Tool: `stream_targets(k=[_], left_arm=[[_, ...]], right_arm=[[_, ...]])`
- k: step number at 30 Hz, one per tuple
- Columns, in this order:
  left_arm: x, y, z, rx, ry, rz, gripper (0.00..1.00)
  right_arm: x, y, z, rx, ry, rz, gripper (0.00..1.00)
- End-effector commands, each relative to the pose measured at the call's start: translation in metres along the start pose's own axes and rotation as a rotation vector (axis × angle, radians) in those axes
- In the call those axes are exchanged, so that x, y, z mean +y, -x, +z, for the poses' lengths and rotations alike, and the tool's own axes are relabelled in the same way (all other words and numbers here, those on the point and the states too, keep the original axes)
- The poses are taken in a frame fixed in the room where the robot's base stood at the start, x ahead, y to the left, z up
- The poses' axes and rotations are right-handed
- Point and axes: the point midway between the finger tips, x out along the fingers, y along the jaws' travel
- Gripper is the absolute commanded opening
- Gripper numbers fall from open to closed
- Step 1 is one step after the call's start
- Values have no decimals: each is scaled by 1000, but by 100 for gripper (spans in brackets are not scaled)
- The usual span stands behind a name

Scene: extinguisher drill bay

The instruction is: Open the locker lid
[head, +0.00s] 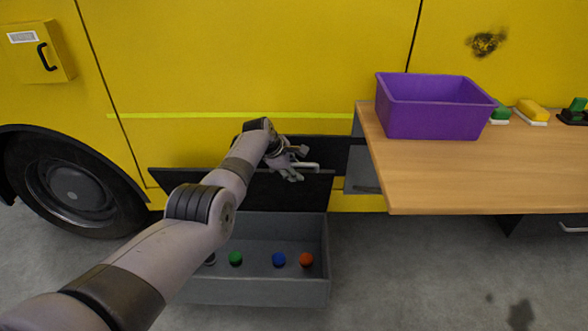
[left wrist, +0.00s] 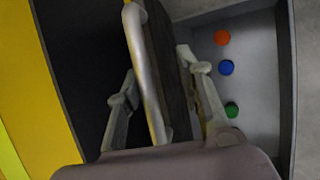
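The grey locker (head: 255,290) stands on the floor by the yellow vehicle, with its inside showing. Its black lid (head: 300,195) is raised, standing up at the back of the box. A pale bar handle (head: 309,166) shows near the lid's top edge. My left gripper (head: 296,164) is at this handle. In the left wrist view, the handle (left wrist: 148,75) and the lid's dark edge (left wrist: 166,60) lie between the two spread fingers of the left gripper (left wrist: 160,95). The fingers look apart from the handle. My right gripper is not in view.
Green (head: 235,258), blue (head: 279,259) and orange (head: 306,259) round pieces lie in the locker; another is partly hidden by my arm. A wooden table (head: 450,175) with a purple bin (head: 430,115) stands to the right. The floor in front of the table is mostly clear.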

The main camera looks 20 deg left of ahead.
Motion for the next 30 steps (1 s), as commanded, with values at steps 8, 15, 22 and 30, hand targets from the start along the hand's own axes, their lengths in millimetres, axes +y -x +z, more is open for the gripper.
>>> stream_targets(k=[8, 15, 22, 30], left_arm=[[0, 3, 0, -1, 0, 0, 33], [1, 20, 0, -1, -1, 1, 33], [1, 49, 0, -1, -1, 3, 33], [0, 93, -1, 0, 0, 2, 33]], right_arm=[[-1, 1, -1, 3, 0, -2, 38], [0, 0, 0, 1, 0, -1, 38], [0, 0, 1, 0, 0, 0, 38], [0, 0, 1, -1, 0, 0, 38]])
